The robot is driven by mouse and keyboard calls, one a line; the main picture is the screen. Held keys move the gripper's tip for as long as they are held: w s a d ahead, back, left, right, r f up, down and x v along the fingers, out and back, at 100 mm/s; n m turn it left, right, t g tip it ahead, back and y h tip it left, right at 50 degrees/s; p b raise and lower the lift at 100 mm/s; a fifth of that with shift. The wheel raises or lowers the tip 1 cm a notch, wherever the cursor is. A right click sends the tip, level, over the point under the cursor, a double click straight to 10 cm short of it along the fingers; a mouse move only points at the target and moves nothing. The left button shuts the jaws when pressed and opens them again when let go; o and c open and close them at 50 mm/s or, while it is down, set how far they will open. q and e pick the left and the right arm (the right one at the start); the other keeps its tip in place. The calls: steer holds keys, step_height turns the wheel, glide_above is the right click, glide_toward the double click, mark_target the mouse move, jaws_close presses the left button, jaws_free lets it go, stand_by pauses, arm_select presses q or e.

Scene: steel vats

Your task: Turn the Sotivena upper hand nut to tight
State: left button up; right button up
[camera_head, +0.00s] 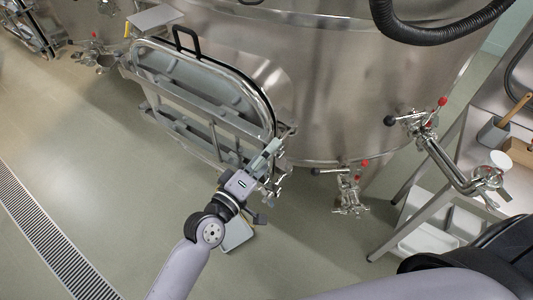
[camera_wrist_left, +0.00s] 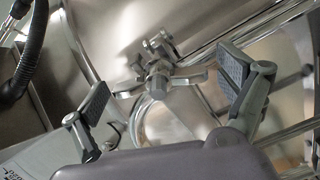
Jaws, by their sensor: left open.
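The hand nut (camera_wrist_left: 160,84), a metal hub with wing-like arms on a threaded fitting, shows near the middle of the left wrist view. My left gripper (camera_wrist_left: 164,92) is open, with one pad on each side of the nut and visible gaps to both. In the head view my left gripper (camera_head: 264,160) is at the right edge of the vat's oval door (camera_head: 190,68), by its clamp hardware. There the gripper largely hides the nut. I cannot read any name on the vat. My right gripper is not in view.
The steel vat (camera_head: 335,90) fills the top middle. A valve with a red knob (camera_head: 350,190) sticks out low, right of the gripper. Another valve and pipe (camera_head: 440,150) stand further right, beside a steel table (camera_head: 455,190). The floor at left, with a drain grate (camera_head: 50,240), is clear.

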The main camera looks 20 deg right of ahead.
arm_select(q)
steer(key=v, duration=1.2)
stand_by(0.4)
